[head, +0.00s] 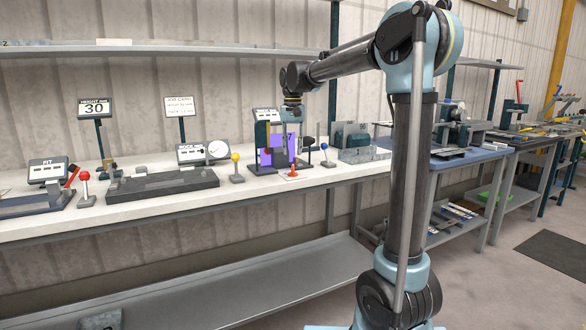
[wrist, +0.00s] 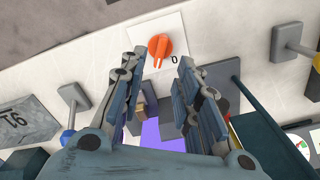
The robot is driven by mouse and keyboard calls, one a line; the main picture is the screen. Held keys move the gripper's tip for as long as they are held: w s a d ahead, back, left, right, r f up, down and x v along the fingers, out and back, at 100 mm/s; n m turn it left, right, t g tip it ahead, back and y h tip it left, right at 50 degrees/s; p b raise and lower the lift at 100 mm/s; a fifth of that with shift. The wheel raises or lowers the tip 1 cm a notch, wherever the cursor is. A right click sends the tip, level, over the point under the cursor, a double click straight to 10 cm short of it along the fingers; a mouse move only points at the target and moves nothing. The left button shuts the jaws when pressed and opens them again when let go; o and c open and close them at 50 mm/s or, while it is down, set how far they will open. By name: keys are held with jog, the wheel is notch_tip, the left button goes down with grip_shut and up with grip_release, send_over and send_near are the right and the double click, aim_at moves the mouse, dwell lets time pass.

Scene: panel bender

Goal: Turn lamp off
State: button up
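An orange knob (wrist: 159,48) with a pointer sits on a white plate (wrist: 176,28) marked "0"; the knob also shows in the head view (head: 293,172) on the bench, in front of a glowing purple panel (head: 267,157). No other lamp can be clearly made out. My gripper (wrist: 162,58) is open, its fingers spread with the knob beyond the gap between the tips. In the head view my gripper (head: 289,138) hangs above the bench by the purple panel. The purple surface shows between my fingers in the wrist view (wrist: 158,132). I cannot tell that any finger touches the knob.
A yellow-ball lever (head: 236,168) stands to the left, a blue-ball lever (head: 325,155) to the right. Farther left are a dark block (head: 160,185), a gauge (head: 217,150) and a red-ball lever (head: 85,188). Grey bins (head: 362,153) stand to the right. The bench front edge is clear.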

aim_at(293, 166)
notch_tip(293, 166, down, 8)
jog(key=shift+r, duration=0.25)
jog(key=shift+c, duration=0.6)
grip_shut()
